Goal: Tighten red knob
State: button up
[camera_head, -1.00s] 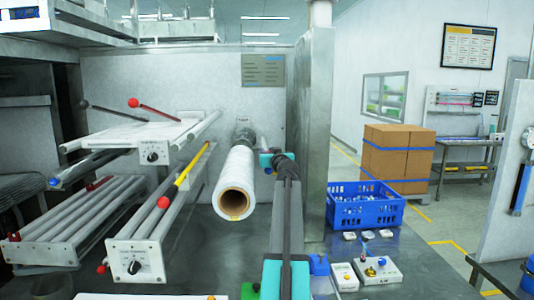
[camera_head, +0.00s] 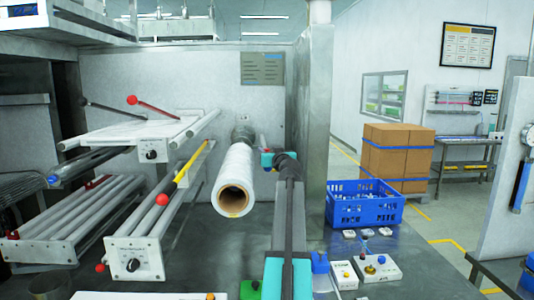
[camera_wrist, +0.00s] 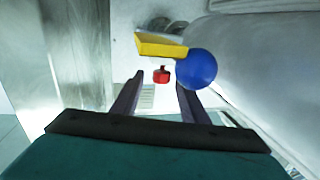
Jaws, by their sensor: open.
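The red knob (camera_wrist: 162,75) is small and shows in the wrist view on a pale wall, ahead of my gripper. I do not make it out in the head view. My gripper (camera_wrist: 160,82) is open and empty. Its two dark fingers stand apart on either side of the knob as seen, and the knob appears to lie beyond their tips. A yellow lever (camera_wrist: 160,45) with a blue ball end (camera_wrist: 196,68) is above and right of the knob, close to the right finger. In the head view my arm reaches forward beside the white roll, and the fingers are not clear.
The white film roll (camera_head: 236,175) juts out just left of my arm. A steel post (camera_head: 316,130) stands close on the right. Lever racks with red balls (camera_head: 162,200) are at left. A blue crate (camera_head: 366,211) and small switch boxes (camera_head: 376,268) sit at right.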

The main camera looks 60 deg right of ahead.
jog(key=b+v, duration=0.3)
jog(key=v, duration=0.8)
jog(key=shift+s, duration=0.15)
jog(key=shift+a+r, duration=0.1)
